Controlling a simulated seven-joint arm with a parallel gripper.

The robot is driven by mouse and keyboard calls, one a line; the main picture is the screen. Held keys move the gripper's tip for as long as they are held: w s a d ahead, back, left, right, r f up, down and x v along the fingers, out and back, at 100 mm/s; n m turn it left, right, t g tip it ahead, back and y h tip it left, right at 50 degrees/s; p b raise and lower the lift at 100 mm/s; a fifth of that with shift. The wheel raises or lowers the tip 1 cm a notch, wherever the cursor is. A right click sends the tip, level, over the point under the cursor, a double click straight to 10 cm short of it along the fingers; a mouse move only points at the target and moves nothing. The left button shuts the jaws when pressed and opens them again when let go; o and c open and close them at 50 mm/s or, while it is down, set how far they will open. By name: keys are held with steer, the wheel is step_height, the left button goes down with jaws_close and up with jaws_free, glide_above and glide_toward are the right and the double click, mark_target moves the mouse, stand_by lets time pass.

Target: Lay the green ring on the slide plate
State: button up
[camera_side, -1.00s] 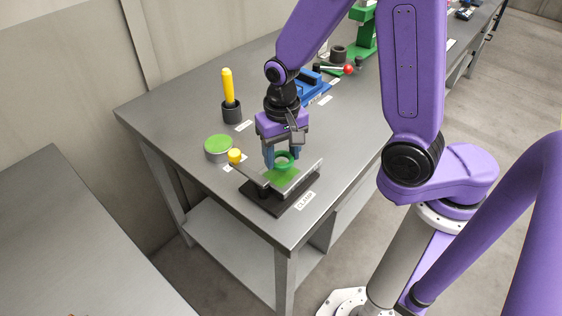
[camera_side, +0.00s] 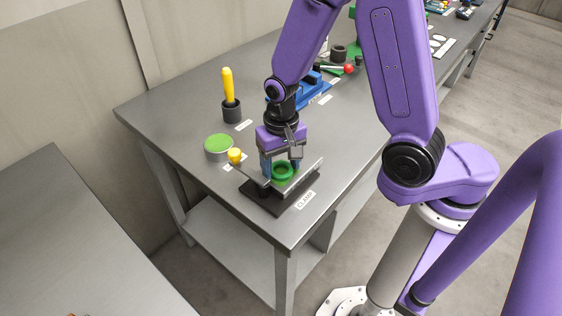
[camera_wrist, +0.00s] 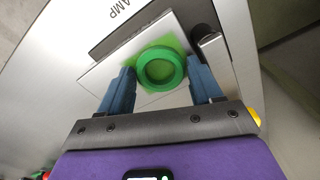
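The green ring (camera_side: 283,172) lies flat on the slide plate (camera_side: 304,174), a light metal plate on the black clamp base. In the wrist view the ring (camera_wrist: 160,68) sits over the green patch on the plate (camera_wrist: 118,66), covering most of it. My gripper (camera_side: 281,167) is low over the plate, its blue fingers on either side of the ring. In the wrist view, my gripper (camera_wrist: 163,78) is open, with a small gap between the ring and each fingertip. The underside of the ring is hidden.
A blue fixture (camera_side: 312,88) is further back. The table's front edge is close to the clamp.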

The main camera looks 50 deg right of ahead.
mark_target(288, 169)
steer(key=shift+r, duration=0.15)
step_height(288, 169, up, 12)
steer(key=s+d+n, duration=0.3)
steer(key=s+n, duration=0.5)
steer(key=s+d+n, duration=0.4)
steer(key=s+n, duration=0.4)
steer(key=n, duration=0.1)
steer(key=shift+s+d+r, duration=0.15)
steer(key=shift+s+d, duration=0.05)
steer(key=shift+s, duration=0.15)
stand_by(0.9)
stand_by(1.2)
